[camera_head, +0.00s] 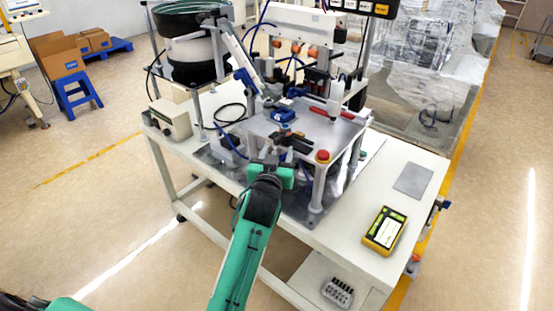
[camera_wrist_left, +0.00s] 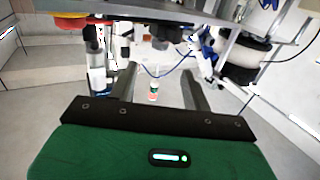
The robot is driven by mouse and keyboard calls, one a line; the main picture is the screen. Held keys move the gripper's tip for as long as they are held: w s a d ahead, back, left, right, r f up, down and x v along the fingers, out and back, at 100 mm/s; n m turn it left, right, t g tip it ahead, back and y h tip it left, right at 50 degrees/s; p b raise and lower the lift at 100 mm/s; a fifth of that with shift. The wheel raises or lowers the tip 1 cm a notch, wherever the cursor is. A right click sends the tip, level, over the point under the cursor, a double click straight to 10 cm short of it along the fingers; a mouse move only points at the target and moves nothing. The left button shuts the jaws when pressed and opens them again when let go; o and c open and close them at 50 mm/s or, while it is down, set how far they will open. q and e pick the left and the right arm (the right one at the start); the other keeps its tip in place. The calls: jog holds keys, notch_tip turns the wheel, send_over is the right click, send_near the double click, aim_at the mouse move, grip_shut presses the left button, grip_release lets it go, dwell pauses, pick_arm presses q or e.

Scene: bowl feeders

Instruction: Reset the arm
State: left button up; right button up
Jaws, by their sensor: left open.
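My left gripper (camera_head: 281,158) is at the front edge of the feeder machine's metal platform (camera_head: 262,128), with its green arm reaching up from the bottom of the head view. In the left wrist view the two dark fingers of this gripper (camera_wrist_left: 158,84) stand wide apart. A small white and red item (camera_wrist_left: 153,92) shows in the gap between them; I cannot tell how far beyond the fingers it is. Nothing is clasped. My right gripper is in neither view.
The machine stands on a white bench (camera_head: 330,233). A red button (camera_head: 322,156) sits just right of the gripper. A bowl feeder (camera_head: 190,45) stands behind left, with a grey control box (camera_head: 170,119) in front. A yellow device (camera_head: 385,230) lies at right. Floor in front is clear.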

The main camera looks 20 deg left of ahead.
pick_arm(q)
jog(key=shift+s+d, duration=0.1)
jog(key=shift+s, duration=0.55)
